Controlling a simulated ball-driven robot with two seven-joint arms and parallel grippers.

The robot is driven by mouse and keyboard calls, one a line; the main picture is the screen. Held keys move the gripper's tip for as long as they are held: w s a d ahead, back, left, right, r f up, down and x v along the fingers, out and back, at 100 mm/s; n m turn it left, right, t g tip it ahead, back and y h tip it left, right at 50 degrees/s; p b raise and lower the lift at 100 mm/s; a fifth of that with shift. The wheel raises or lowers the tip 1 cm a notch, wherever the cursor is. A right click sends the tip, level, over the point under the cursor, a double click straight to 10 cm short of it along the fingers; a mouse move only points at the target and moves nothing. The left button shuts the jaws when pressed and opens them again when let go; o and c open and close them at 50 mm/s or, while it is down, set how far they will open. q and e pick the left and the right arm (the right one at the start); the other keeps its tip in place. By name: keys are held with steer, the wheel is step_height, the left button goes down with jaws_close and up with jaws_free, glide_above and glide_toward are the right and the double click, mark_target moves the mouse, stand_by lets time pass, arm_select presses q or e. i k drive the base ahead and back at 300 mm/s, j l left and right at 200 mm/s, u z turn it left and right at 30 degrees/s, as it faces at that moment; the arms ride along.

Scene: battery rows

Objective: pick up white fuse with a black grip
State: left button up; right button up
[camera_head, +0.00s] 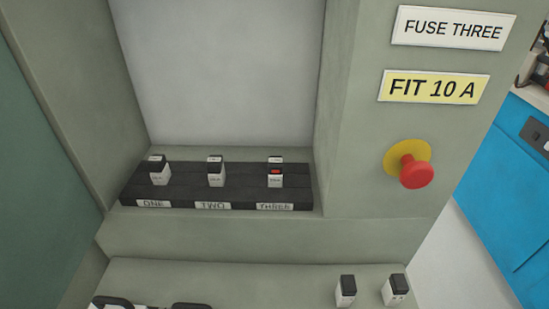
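Two white fuses with black grips stand upright on the lower shelf at the right, a left one (346,291) and a right one (395,290), a small gap apart.
The black fuse holder (185,197) stands in a grey-green recess. Black curved parts (112,301) are cut off at the bottom left; I cannot tell what they are. A red knob (416,172), a FUSE THREE sign (453,29) and a yellow FIT 10 A sign (433,88) are right. The middle lower shelf (260,282) is clear.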

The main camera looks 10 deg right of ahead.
mark_target(276, 162)
steer(key=k+z, duration=0.2)
steer(key=z, duration=0.15)
steer(key=k+z, duration=0.45)
steer(key=z, duration=0.2)
